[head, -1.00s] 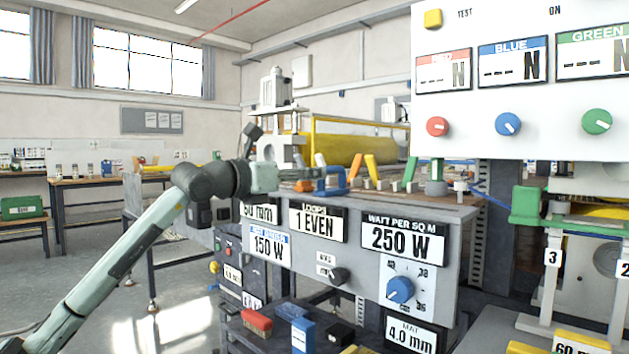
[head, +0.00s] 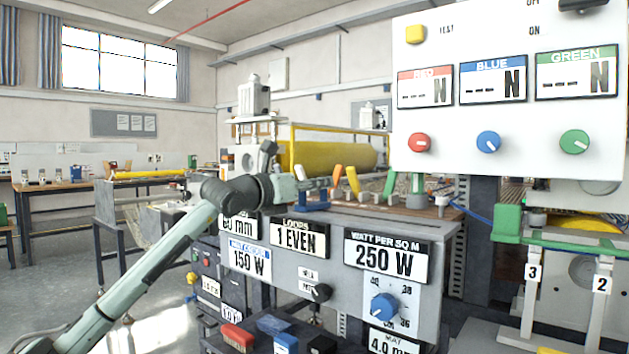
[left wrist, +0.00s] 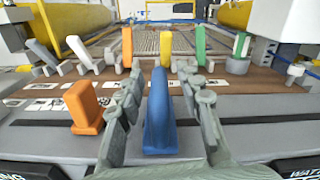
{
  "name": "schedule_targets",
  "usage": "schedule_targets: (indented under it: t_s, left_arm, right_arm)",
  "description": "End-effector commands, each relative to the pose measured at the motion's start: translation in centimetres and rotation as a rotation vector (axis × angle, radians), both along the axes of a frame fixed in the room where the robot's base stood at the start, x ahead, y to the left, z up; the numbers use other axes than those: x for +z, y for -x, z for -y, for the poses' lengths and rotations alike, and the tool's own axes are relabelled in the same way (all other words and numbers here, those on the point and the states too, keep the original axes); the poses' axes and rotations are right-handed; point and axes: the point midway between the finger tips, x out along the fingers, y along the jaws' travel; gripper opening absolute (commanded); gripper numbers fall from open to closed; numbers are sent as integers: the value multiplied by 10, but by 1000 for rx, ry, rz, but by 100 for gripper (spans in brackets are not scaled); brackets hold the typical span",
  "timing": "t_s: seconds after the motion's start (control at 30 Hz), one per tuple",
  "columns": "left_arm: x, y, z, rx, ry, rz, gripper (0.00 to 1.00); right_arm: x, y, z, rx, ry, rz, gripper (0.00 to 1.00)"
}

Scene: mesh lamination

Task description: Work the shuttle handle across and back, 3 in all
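My left gripper (left wrist: 160,85) is open, with one finger on each side of an upright blue handle (left wrist: 158,115) on the machine's front ledge. Narrow gaps show between the handle and both fingers. An orange handle (left wrist: 84,108) stands on the ledge left of the gripper. No label tells me which one is the shuttle handle. In the head view my left gripper (head: 313,186) reaches over the ledge from the left, at the blue handle (head: 314,206); the orange ledge handle is hidden there. My right gripper is not in view.
Behind the blue handle stands a row of levers, including orange (left wrist: 127,47), yellow (left wrist: 78,48) and green (left wrist: 200,46) ones. A yellow roller (head: 335,157) lies beyond. The control panel (head: 510,140) rises to the right. Below the ledge is a front panel with a blue knob (head: 383,307).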

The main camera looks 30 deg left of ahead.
Motion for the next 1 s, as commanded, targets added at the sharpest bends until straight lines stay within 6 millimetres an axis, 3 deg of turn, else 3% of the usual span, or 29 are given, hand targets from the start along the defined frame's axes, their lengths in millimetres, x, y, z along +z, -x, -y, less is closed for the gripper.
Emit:
schedule_targets:
  t_s: [0.23,0.53,1.0]
  left_arm:
    - [0,-1,0,0,0,1,36]
    - [0,0,0,-1,0,1,0]
    - [0,0,1,-2,2,1,0]
  right_arm:
    - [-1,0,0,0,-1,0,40]
    - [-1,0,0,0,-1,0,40]
    - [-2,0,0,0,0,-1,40]
